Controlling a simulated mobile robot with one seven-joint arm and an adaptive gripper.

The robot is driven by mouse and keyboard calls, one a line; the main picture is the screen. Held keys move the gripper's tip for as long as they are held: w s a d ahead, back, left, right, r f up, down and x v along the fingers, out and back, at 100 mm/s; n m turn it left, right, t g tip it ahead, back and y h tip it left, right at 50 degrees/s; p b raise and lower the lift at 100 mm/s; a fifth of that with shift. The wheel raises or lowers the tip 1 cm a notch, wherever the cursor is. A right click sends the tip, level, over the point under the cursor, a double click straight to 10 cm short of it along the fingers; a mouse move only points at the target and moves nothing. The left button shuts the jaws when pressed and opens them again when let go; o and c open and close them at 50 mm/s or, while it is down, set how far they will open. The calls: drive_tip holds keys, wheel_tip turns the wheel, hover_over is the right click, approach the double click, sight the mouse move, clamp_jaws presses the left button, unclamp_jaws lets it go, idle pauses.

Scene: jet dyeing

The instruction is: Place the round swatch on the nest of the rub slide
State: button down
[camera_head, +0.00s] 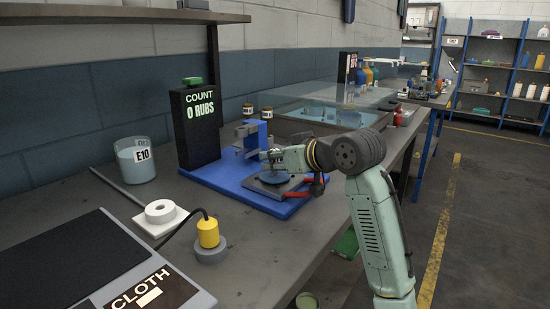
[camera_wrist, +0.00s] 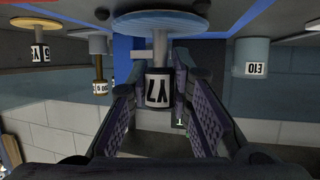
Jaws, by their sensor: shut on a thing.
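In the head view my gripper (camera_head: 273,158) is over the rub slide, whose blue base (camera_head: 221,178) bears a grey plate (camera_head: 262,189).
A black counter (camera_head: 198,125) reading 0 rubs stands behind the slide. A beaker E10 (camera_head: 136,160), a white roll (camera_head: 160,212) and a yellow-topped weight (camera_head: 208,234) are to the left. A clear-lidded tank (camera_head: 330,112) stands behind.

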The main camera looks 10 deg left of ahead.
drive_tip(key=shift+f, duration=0.2)
drive_tip(key=c, duration=1.4)
unclamp_jaws()
drive_tip(key=shift+c, duration=0.2)
drive_tip(key=shift+r, duration=0.1)
drive_tip(key=shift+r, duration=0.15)
drive_tip(key=b+v, duration=0.1)
drive_tip(key=v, duration=1.1)
